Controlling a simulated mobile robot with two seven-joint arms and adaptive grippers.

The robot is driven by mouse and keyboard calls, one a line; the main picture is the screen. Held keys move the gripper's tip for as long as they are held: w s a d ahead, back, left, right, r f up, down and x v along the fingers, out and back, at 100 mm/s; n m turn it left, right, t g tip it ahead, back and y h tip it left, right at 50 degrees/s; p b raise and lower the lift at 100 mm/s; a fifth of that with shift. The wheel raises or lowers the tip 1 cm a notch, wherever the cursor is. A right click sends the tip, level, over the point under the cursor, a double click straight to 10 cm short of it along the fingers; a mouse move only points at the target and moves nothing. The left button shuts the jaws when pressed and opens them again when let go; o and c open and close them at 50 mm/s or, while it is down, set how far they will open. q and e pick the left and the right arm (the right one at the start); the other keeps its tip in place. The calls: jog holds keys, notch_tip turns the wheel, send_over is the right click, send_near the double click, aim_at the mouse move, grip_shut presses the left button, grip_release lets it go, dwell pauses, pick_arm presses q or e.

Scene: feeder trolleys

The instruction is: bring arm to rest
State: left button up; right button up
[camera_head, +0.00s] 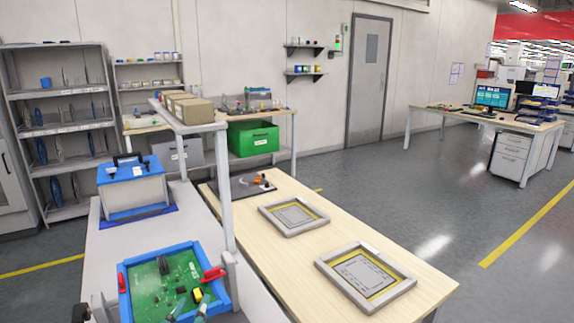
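My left gripper (187,313) shows only at the bottom edge. Its two fingertips appear apart, over the near part of a green circuit board (150,276). Nothing can be made out between them, and the rest of the gripper is cut off. The board lies in a blue frame (124,296) with red clamps at its sides, on the grey bench (105,238). My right gripper is out of the picture.
A blue-lidded box (135,190) stands behind the board. A post and shelf with cartons (188,108) rise beside it. To the right, a wooden table (290,255) bears two framed stencils (294,216) (366,277). Open floor (420,190) lies beyond.

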pick_arm(q)
jog(key=s+a+f+n+g+y, duration=0.1)
jog(key=s+a+f+g, duration=0.1)
jog(key=s+f+g, duration=0.45)
jog(key=s+a+f+n+g+y, duration=0.1)
jog(key=s+f, duration=0.2)
jog(key=f, duration=0.7)
jog(key=s+f+g+h, duration=0.1)
jog(key=s+f+g, duration=0.7)
jog(key=s, duration=0.6)
notch_tip(320, 180, down, 23)
jog(key=s, duration=0.1)
jog(key=s+a+f+g, duration=0.1)
jog(key=s+a+f, duration=0.2)
jog(key=s+f, duration=1.1)
jog(key=shift+s+f+m, duration=0.15)
jog(key=shift+s+m, duration=0.25)
jog(key=shift+s, duration=0.7)
jog(key=shift+d, duration=0.15)
